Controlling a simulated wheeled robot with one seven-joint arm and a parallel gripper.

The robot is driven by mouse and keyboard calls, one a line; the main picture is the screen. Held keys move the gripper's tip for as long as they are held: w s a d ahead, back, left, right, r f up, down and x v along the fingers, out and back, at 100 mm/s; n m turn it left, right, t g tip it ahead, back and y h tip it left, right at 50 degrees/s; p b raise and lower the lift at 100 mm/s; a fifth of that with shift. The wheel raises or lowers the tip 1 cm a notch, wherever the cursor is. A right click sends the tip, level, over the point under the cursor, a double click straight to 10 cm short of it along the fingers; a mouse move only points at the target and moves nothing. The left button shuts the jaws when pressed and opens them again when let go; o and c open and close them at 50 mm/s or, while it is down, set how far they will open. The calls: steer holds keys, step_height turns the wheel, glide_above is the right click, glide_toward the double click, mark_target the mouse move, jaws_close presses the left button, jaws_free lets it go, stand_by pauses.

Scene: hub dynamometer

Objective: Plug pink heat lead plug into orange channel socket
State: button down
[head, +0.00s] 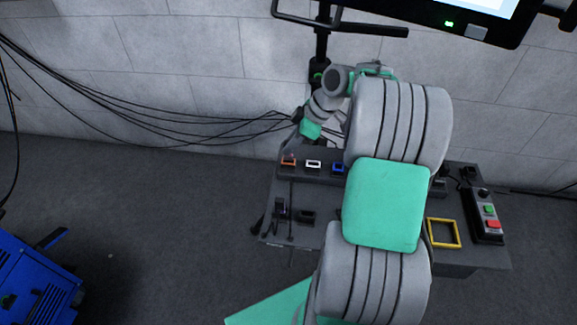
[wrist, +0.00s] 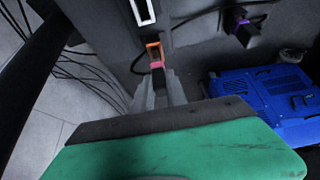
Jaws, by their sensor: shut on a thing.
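The pink heat lead plug (wrist: 157,65) is held between the fingertips of my gripper (wrist: 158,77) in the wrist view. The plug's front end is right at the lower edge of the orange channel socket (wrist: 153,46). I cannot tell whether it touches the socket or has entered it. In the head view the orange socket (head: 288,160) is leftmost in the row at the console's back edge. There the green part of my wrist is above and behind the row, and the plug cannot be made out.
A white socket (head: 313,164) and a blue socket (head: 338,168) sit right of the orange one. A purple plug (wrist: 243,28) shows in the wrist view. A yellow frame (head: 443,233) and a button box (head: 487,215) are on the console's right. Black cables hang along the wall.

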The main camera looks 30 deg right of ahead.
steer(key=shift+f+b, duration=0.85)
steer(key=shift+f, duration=0.4)
steer(key=c, duration=1.3)
jaws_free()
steer(key=shift+o, duration=0.2)
steer(key=shift+r, duration=0.1)
steer(key=p+v, duration=0.3)
steer(key=v, duration=0.4)
steer(key=shift+r, duration=0.3)
steer(key=shift+s+d, duration=0.1)
steer(key=shift+d, duration=0.05)
